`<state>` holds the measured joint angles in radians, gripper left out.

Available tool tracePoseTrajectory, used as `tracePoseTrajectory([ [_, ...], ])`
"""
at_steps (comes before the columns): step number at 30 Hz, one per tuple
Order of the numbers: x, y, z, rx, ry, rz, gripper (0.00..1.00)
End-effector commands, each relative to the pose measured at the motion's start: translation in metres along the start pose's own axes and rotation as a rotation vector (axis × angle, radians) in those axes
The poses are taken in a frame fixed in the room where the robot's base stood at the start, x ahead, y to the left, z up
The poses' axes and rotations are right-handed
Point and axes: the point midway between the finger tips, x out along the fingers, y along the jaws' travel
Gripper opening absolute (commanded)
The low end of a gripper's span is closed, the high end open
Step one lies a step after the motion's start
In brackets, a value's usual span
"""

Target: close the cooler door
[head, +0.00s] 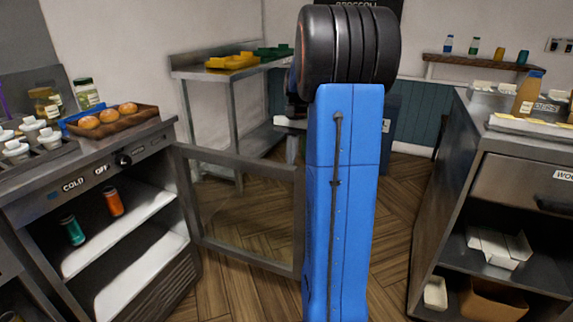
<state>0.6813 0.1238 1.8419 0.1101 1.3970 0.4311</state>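The cooler (54,191) stands at the left, with a "COLD" label, a knob and an "OFF" mark on its front panel. Its door (238,159) is a grey frame around a see-through pane. The door stands wide open, swung out to the right from the cooler's right front edge. An orange-red can (114,202) and a teal can (73,231) stand on a shelf inside. My blue arm rises in the middle of the view, in front of the door's right end. My gripper is not visible.
A bread tray (128,121) sits on the cooler top. A steel table (200,72) with yellow and green trays stands behind. A counter (457,165) with open shelves bounds the right. Wooden floor (392,215) is clear between my arm and that counter.

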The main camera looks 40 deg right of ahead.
Motion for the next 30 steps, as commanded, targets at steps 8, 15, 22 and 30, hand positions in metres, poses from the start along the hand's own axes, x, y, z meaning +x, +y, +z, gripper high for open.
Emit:
tracePoseTrajectory([
  [8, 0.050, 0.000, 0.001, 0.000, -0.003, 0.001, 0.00],
  [15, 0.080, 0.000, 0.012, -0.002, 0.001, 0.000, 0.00],
  [22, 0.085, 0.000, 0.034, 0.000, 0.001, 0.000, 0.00],
  [30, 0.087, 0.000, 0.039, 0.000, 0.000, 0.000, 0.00],
])
